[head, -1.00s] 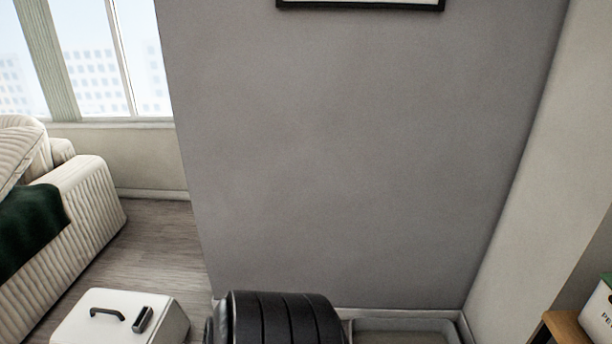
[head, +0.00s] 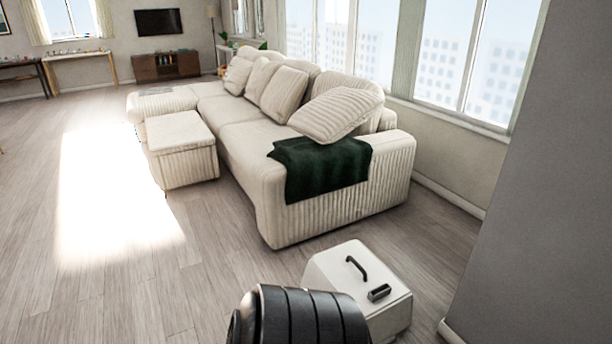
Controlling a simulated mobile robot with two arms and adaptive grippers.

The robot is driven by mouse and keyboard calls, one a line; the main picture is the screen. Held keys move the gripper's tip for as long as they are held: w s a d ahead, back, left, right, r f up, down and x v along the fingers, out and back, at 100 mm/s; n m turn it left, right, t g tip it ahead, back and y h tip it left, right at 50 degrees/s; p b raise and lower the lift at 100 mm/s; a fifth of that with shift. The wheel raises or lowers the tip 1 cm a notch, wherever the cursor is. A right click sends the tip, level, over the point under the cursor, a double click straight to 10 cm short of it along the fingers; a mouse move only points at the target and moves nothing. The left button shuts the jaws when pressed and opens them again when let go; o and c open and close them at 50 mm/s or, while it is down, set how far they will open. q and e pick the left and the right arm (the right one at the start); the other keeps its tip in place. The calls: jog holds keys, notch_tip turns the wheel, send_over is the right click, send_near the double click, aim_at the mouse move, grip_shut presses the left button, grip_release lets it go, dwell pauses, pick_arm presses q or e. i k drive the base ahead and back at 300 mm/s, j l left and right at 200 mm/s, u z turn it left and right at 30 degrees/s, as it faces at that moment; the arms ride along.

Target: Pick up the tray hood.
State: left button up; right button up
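A white box-shaped piece (head: 338,278) with a black arched handle on top stands on the wooden floor at the bottom of the head view, right of centre. It looks like the tray hood. A small dark latch-like part sits beside the handle. Its lower left part is hidden behind a black ridged part that seems to be mine. Neither of my grippers is in view, and nothing is seen touching the hood.
A cream sofa (head: 285,190) with a dark green throw (head: 318,168) stands behind the hood. A cream ottoman (head: 180,150) is farther left. A grey wall (head: 540,220) closes the right side. Wide floor (head: 120,290) on the left is clear.

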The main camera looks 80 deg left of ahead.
aim_at(385, 303)
jog(key=u, duration=2.25)
jog(key=z, duration=2.45)
jog(key=u, duration=2.45)
jog(key=i+j+z, duration=0.1)
jog(key=i, duration=0.35)
jog(key=i+j, duration=0.25)
jog(key=i, duration=0.15)
jog(key=i+j+z, duration=0.15)
jog(key=i, duration=0.3)
jog(key=i+j+z, duration=0.1)
jog(key=i+j, duration=0.15)
jog(key=i, duration=0.2)
